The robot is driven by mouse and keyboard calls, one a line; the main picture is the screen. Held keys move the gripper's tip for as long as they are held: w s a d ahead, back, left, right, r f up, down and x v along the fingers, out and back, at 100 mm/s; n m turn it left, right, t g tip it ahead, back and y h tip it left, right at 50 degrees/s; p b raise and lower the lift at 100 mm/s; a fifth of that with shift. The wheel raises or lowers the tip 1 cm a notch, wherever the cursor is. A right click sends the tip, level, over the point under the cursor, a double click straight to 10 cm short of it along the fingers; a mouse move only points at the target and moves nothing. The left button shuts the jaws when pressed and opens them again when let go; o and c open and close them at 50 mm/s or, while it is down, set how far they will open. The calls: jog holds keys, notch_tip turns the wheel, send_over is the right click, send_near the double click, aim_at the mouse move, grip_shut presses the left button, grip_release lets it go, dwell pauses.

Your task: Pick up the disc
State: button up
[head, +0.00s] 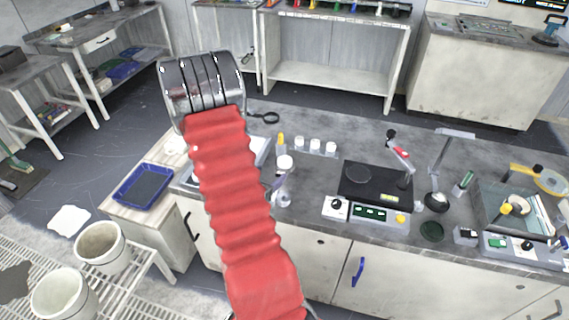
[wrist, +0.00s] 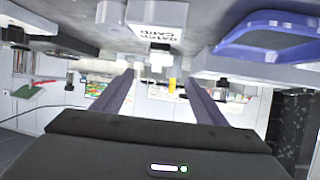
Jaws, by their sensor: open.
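Two dark round shapes could be the disc, and I cannot tell which is meant. One dark round plate (head: 358,174) lies on the black top of a small machine at the bench's middle right. A dark green flat disc (head: 432,231) lies on the bench to the right of that machine. My gripper (wrist: 158,80) shows in the wrist view with two purple fingers apart and nothing clear between them. In the head view my red-sleeved arm hides most of it, left of both shapes. I cannot make out either shape in the wrist view.
White-lidded jars (head: 315,145) and a yellow-tipped bottle (head: 281,143) stand between my arm and the machine (head: 365,212). A lamp (head: 436,203) stands right of it, beside a glass-sided basin (head: 485,212). A blue tray (head: 143,186) lies at left. The bench behind the machine is mostly clear.

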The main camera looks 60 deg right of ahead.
send_near(284, 161)
jog(key=x, duration=0.3)
jog(key=shift+s+f, duration=0.2)
jog(key=shift+f, duration=0.05)
jog(key=shift+d, duration=0.15)
jog(key=shift+x, duration=2.55)
jog(key=shift+w+r, duration=0.1)
jog(key=shift+w, duration=0.1)
jog(key=shift+c, duration=0.5)
jog(key=c, duration=1.2)
jog(key=shift+r, duration=0.1)
